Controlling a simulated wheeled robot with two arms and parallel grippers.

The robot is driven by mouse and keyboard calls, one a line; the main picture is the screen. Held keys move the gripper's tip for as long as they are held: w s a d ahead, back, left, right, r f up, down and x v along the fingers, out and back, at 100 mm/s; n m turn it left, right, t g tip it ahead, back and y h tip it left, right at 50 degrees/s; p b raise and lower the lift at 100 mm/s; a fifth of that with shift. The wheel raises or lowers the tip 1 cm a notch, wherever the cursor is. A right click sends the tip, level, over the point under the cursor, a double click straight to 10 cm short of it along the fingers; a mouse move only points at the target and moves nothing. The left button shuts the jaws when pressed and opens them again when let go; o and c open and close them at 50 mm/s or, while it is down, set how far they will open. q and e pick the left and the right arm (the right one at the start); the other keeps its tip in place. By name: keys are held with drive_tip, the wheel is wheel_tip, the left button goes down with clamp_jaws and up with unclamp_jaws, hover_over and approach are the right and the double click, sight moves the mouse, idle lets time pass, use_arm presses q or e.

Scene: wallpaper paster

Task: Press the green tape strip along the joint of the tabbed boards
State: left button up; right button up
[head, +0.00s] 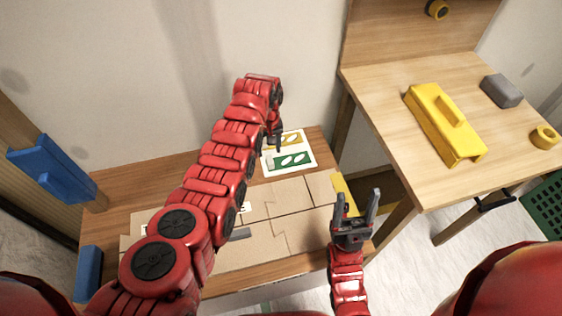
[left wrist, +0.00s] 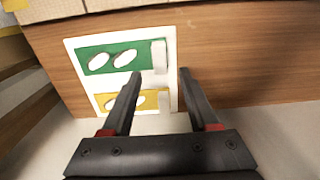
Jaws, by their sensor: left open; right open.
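A white card (head: 306,168) lies at the back of the low wooden table. It bears a green strip (head: 294,159) with two white ovals and a yellow strip (head: 292,138) behind it. The left wrist view shows the green strip (left wrist: 105,58) with a pale tab (left wrist: 159,55) at one end. My left gripper (head: 276,143) is over the card, open; its fingers (left wrist: 160,73) appear on either side of that tab, and contact is unclear. The tan tabbed boards (head: 305,228) lie on the table with stepped joints, partly hidden by my left arm. My right gripper (head: 356,208) is open and empty near their right end.
A higher wooden table (head: 400,140) at right holds a yellow handled tool (head: 445,125), a grey block (head: 502,90) and a yellow ring (head: 544,137). Blue brackets (head: 50,168) stand at left. A yellow piece (head: 344,190) lies beside the boards. The wall is close behind.

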sight(269, 158)
use_arm(q)
wheel_tip(269, 158, down, 4)
drive_tip(key=shift+s+f+b, duration=0.1)
drive_tip(key=shift+f+b, duration=0.15)
drive_tip(key=shift+b, duration=0.4)
clamp_jaws()
